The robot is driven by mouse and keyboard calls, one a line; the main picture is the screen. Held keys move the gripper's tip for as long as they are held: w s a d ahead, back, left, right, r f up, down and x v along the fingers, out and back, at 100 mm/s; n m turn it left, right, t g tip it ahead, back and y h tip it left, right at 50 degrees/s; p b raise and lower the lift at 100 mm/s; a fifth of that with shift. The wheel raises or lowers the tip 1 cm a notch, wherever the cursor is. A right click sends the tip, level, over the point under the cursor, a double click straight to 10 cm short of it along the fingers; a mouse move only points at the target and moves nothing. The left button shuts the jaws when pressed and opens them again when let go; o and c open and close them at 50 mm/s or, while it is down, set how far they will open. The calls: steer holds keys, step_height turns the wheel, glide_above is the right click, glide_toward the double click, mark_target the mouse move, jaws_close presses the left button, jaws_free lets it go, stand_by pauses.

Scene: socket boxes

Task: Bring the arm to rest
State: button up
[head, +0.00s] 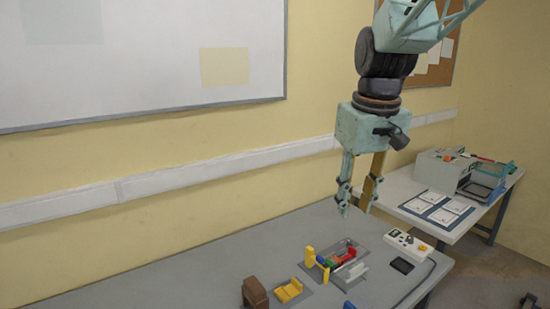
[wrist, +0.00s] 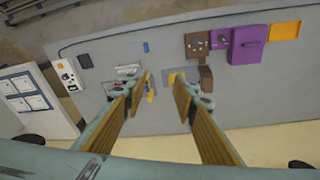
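My gripper (head: 354,207) hangs from the arm above the grey table (head: 190,275), fingers pointing down. Its two fingers are apart with nothing seen between them, so it is open and empty. In the wrist view my gripper (wrist: 163,79) also shows a clear gap between its fingertips. The fingertips look well above the table and apart from the objects on it. A colourful fixture with yellow, red, green and blue parts (head: 311,257) sits on the table below and left of the gripper in the head view.
A brown block (head: 254,293), a yellow part (head: 288,291), a white device (head: 408,243) and a black flat item (head: 402,265) lie on the table. A purple box (wrist: 242,46) and orange tray (wrist: 285,31) show too. A side table (head: 459,231) holds cards and a grey box (head: 443,170).

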steer(key=s+d+f+m+t+b, duration=0.1)
steer(key=s+d+m+t+b, duration=0.1)
steer(key=s, duration=3)
steer(key=shift+s+d+f+m, duration=0.15)
steer(key=shift+s+f+m, duration=0.25)
steer(key=shift+m, duration=0.2)
steer(key=shift+c, duration=0.6)
